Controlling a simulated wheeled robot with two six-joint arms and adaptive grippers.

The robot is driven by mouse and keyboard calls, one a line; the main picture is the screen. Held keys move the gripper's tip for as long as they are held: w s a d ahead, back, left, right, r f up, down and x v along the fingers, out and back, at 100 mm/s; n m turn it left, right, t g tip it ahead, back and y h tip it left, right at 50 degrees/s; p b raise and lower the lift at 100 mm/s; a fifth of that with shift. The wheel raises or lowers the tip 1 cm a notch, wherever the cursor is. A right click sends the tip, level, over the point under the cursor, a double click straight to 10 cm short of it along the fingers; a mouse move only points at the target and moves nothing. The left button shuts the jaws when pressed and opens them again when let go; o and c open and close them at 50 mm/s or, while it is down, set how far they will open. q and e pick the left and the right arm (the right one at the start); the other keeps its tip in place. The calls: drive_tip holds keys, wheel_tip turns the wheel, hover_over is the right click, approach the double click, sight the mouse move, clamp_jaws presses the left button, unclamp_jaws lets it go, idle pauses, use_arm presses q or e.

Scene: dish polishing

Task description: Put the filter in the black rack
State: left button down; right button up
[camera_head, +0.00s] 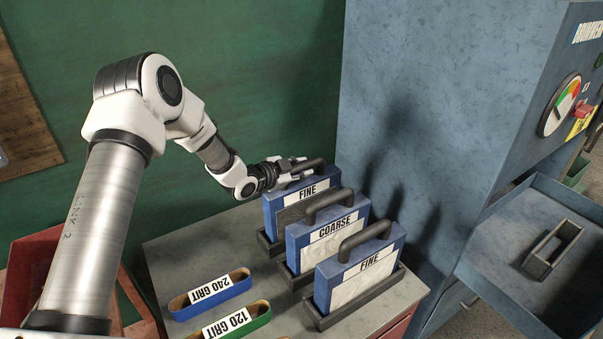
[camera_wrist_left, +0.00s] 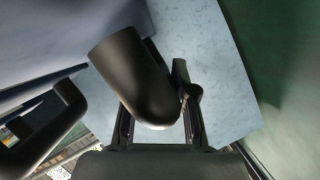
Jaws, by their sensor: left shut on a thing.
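Three blue filters with black handles stand in a row on the grey bench. The far filter (camera_head: 298,203) is labelled FINE, the middle filter (camera_head: 323,243) COARSE, and the near filter (camera_head: 358,278) FINE. Each stands upright at a black holder. My left gripper (camera_head: 297,167) is shut on the far filter's handle, which fills the space between the fingers in the left wrist view (camera_wrist_left: 132,75). The far filter's lower edge is partly hidden by the middle one. A small empty black rack (camera_head: 541,268) lies in the open blue tray at the right. My right gripper is out of view.
A blue cabinet (camera_head: 425,110) with a gauge (camera_head: 559,105) stands behind and right of the bench. The blue tray (camera_head: 490,250) extends from it. Blue 240 GRIT (camera_head: 210,294) and green 120 GRIT (camera_head: 238,324) belts lie at the bench front. A red bin (camera_head: 33,262) is at left.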

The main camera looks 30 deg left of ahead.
use_arm(q)
drive_tip(key=shift+w+f, duration=0.1)
drive_tip(key=shift+f, duration=0.75)
drive_tip(key=c, duration=0.9)
unclamp_jaws()
drive_tip(key=shift+c, duration=0.2)
